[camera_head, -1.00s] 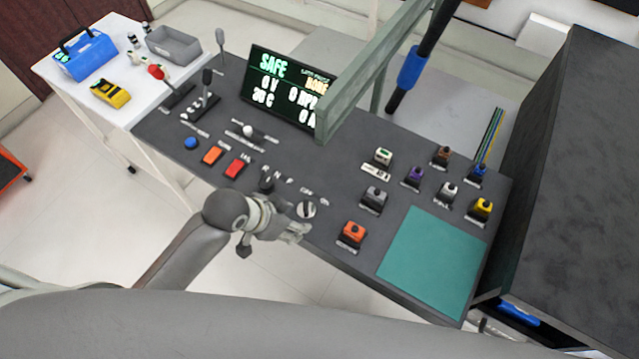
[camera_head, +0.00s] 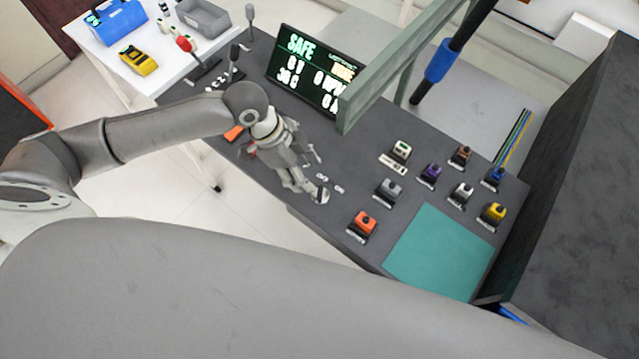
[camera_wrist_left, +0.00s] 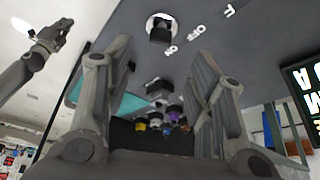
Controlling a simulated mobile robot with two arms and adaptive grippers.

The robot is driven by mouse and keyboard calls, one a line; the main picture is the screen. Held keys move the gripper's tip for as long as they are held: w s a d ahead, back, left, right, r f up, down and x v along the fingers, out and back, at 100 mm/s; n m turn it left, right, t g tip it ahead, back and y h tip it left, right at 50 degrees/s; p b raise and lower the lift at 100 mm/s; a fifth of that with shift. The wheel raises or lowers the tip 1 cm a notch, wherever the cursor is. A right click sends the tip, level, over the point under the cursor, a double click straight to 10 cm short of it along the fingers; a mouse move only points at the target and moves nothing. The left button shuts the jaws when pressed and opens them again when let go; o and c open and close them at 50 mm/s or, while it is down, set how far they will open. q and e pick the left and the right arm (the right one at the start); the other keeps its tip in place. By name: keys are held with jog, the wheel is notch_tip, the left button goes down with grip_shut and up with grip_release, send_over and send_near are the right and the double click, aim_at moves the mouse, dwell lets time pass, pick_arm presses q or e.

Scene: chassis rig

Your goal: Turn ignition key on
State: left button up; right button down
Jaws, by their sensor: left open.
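The ignition switch (camera_head: 320,195) is a pale round dial on the dark console, partly covered by my left gripper (camera_head: 306,172). In the left wrist view the switch (camera_wrist_left: 161,27) is a silver ring with a dark key block, near the top centre, with ON and OFF labels beside it. My left gripper (camera_wrist_left: 165,60) is open there, its fingers apart on either side below the switch, with nothing between them. In the head view its fingertips are close to the switch; contact cannot be told. My right gripper (camera_wrist_left: 48,38) shows at upper left of the wrist view, its jaws unclear.
A display (camera_head: 315,72) reading SAFE and a green frame bar (camera_head: 405,65) stand behind the gripper. An orange switch block (camera_head: 362,225) and several others sit to the right. A teal mat (camera_head: 440,252) lies bare. Levers (camera_head: 232,65) stand at upper left.

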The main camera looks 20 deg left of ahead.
aim_at(320, 190)
pick_arm(q)
jog(key=p+x, duration=0.1)
jog(key=x, duration=0.7)
jog(key=shift+d+f, duration=0.1)
jog(key=shift+f, duration=0.1)
jog(key=shift+c, duration=0.6)
jog(key=c, duration=0.9)
